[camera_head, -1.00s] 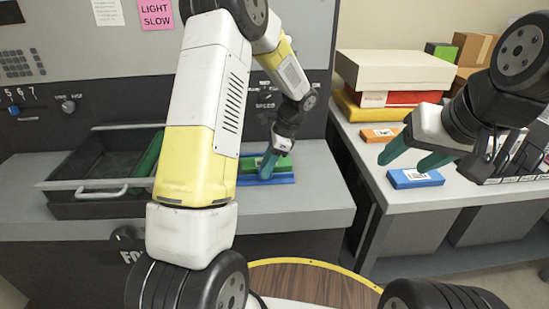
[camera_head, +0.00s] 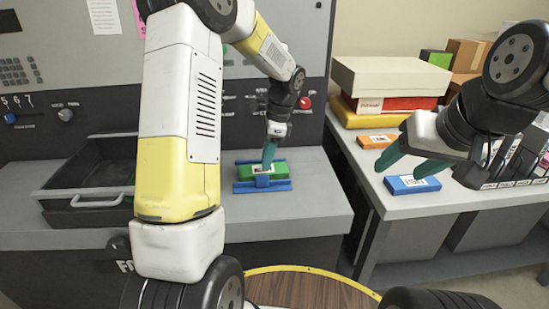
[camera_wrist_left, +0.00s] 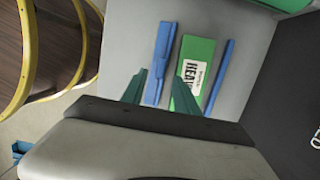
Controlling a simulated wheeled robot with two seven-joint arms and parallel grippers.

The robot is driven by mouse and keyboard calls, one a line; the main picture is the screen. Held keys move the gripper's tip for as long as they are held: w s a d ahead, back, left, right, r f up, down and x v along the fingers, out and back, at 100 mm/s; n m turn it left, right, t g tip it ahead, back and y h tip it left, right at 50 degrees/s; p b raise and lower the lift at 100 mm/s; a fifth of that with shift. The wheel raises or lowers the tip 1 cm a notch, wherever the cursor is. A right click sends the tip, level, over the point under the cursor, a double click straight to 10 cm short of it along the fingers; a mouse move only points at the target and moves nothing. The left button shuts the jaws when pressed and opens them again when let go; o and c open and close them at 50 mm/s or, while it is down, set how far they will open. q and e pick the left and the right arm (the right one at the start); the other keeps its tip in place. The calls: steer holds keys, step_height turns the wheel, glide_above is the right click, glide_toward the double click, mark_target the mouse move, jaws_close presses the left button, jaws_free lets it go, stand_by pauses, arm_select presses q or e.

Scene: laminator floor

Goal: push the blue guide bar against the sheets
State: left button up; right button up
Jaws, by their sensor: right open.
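A green pack of sheets (camera_head: 245,172) with a white label lies on the grey machine ledge between two blue bars. The near blue guide bar (camera_head: 245,187) has a raised block at its middle; in the left wrist view this bar (camera_wrist_left: 163,55) lies left of the green pack (camera_wrist_left: 205,52), with a narrow gap between. My left gripper (camera_head: 268,158) points down over the pack and bar. In the left wrist view its fingertips (camera_wrist_left: 160,76) are apart, with the bar between them and nothing gripped. My right gripper (camera_head: 402,165) is open and empty above the side table.
The second blue bar (camera_wrist_left: 222,75) lies along the pack's other side. A dark tray (camera_head: 90,190) sits left on the ledge, partly behind my left arm. The side table holds an orange pack (camera_head: 377,141), a blue pack (camera_head: 412,185) and stacked boxes (camera_head: 390,78).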

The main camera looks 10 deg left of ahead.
mark_target(262, 175)
arm_select(q)
steer(key=shift+s+a+r+t+h, duration=0.25)
steer(key=shift+a+r+t+h, duration=0.15)
steer(key=shift+a+r+h, duration=0.55)
steer(key=shift+d+f+h, duration=0.1)
steer(key=shift+f+h, duration=0.15)
steer(key=shift+f, duration=0.05)
step_height(262, 175, down, 8)
steer(key=shift+r, duration=0.25)
jaws_close()
stand_by(0.6)
